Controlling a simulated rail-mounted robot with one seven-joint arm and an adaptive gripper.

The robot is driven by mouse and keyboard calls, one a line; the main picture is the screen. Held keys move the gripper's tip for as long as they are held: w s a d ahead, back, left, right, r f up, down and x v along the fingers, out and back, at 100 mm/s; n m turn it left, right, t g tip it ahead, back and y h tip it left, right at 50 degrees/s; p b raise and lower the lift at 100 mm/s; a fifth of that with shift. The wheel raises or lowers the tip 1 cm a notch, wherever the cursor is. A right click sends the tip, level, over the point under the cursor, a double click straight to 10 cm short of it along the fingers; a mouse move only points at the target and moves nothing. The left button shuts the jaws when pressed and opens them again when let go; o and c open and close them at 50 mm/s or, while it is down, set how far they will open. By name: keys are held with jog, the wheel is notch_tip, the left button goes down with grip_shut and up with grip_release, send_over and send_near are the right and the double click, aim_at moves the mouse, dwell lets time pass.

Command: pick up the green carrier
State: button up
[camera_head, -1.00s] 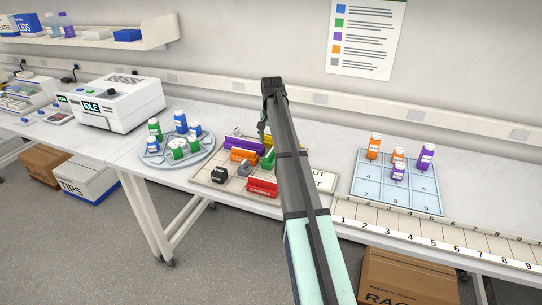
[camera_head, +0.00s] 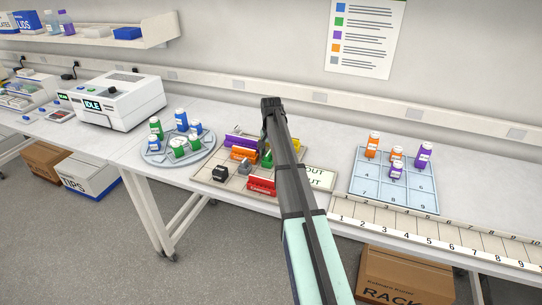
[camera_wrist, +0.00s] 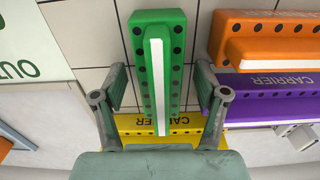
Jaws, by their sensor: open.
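The green carrier (camera_wrist: 176,60) lies on the gridded board, seen from above in the wrist view, with dark dots along its sides and a white strip along its top. In the head view only a little of the green carrier (camera_head: 267,160) shows beside my arm. My gripper (camera_wrist: 160,90) is open, with one finger on each side of the green carrier and a gap on both sides. The wrist view does not clearly show how high the fingertips are above the board. In the head view my gripper (camera_head: 265,145) is mostly hidden by my arm.
A yellow carrier (camera_wrist: 190,124) lies close by the green one's end. Orange (camera_wrist: 270,42) and purple (camera_wrist: 270,84) carriers lie to its right in the wrist view. A red carrier (camera_head: 261,186) and a black item (camera_head: 220,173) sit near the board's front edge.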

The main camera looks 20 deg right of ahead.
jog(key=c, duration=1.3)
jog(key=shift+r, duration=0.15)
